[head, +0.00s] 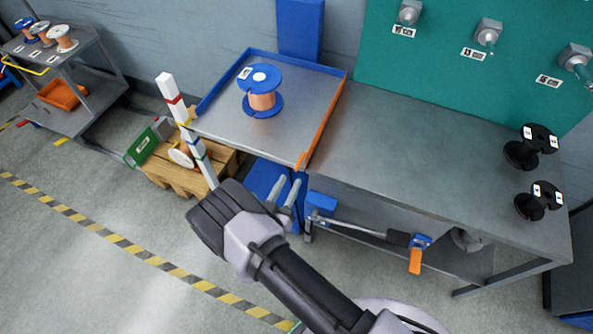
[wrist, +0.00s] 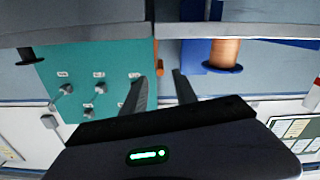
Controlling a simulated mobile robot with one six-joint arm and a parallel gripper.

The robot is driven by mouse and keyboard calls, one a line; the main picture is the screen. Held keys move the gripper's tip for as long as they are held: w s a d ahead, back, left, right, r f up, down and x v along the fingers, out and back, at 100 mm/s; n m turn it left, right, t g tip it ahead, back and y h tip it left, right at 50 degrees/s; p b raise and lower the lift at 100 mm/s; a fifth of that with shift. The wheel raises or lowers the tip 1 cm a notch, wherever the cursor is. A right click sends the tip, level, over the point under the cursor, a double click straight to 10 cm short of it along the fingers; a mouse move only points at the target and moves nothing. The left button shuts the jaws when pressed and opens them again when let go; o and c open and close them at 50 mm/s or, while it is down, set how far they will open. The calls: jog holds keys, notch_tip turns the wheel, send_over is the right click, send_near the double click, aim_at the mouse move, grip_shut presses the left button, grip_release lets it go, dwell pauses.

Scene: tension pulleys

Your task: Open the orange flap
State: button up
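The orange flap (head: 322,125) is a narrow strip standing along the right edge of a blue-rimmed metal platform (head: 219,122), beside the workbench. A small orange end, seemingly of the flap, shows in the wrist view (wrist: 156,58). My gripper (head: 287,184) is in front of and below the flap's near end, apart from it in the head view. In the wrist view my gripper (wrist: 160,82) has its two fingers spread, with nothing held between them.
A blue spool with copper wire (head: 262,100) stands on the platform. The grey workbench (head: 400,150) adjoins the flap's right side and bears two black spools (head: 530,147). A striped post (head: 187,132) stands left of the platform. A blue device with an orange grip (head: 415,262) is under the bench.

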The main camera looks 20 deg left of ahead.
aim_at(296, 168)
jog(key=w+b, duration=0.1)
jog(key=w, duration=0.5)
jog(key=shift+w+d, duration=0.1)
jog(key=shift+d, duration=0.1)
jog(key=shift+c, duration=0.4)
grip_shut()
